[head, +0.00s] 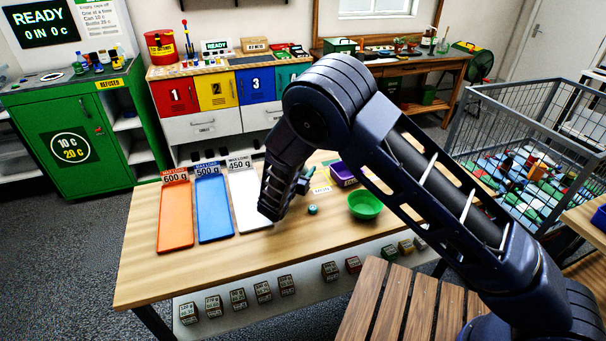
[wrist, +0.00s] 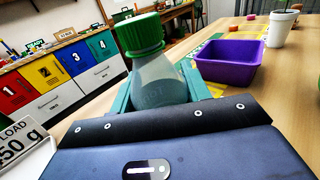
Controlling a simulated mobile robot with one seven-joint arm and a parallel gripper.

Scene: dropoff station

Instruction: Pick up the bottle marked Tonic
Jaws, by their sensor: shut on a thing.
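A clear, greyish bottle (wrist: 158,85) with a ribbed green cap (wrist: 140,33) stands out in the middle of the wrist view. My gripper (wrist: 160,90) has its teal fingers on both sides of the bottle body and is shut on it. The bottle's lower part is hidden behind the gripper housing. Faint marks show on the body, but I cannot read the name Tonic. In the head view my gripper (head: 302,184) is low over the wooden table, right of the white tray; my wrist hides most of the bottle. I cannot tell whether its base touches the table.
Orange (head: 175,215), blue (head: 213,208) and white (head: 247,205) load trays lie left on the table (head: 150,285). A small green-topped item (head: 312,209), a green bowl (head: 366,205) and a purple bin (wrist: 230,65) are to the right. A white cup (wrist: 282,28) stands beyond the bin.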

